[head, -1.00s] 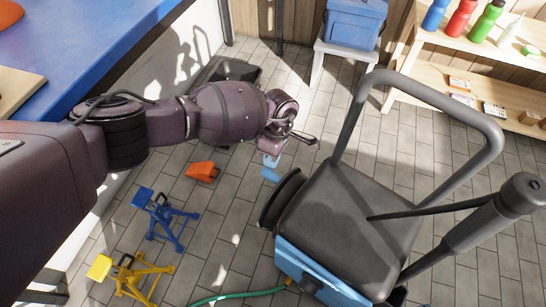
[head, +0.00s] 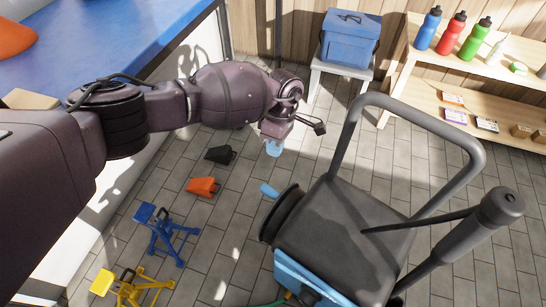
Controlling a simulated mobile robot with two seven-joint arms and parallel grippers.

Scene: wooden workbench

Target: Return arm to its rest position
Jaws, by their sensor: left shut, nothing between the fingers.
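My left arm comes in from the left, in front of the blue-topped bench, and reaches out over the tiled floor. My left gripper (head: 273,148) hangs at its end, pointing down with light blue tips. It looks shut, with nothing seen in it. It is apart from the grey cart (head: 345,230), which stands to its lower right. My right arm and gripper do not show.
The blue bench (head: 120,40) edge lies close behind my arm. A blue box (head: 350,40) sits on a white stool. A shelf (head: 410,75) with bottles stands right. Black (head: 220,155) and orange (head: 202,187) wedges and blue (head: 165,232) and yellow (head: 130,288) stands lie on the floor.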

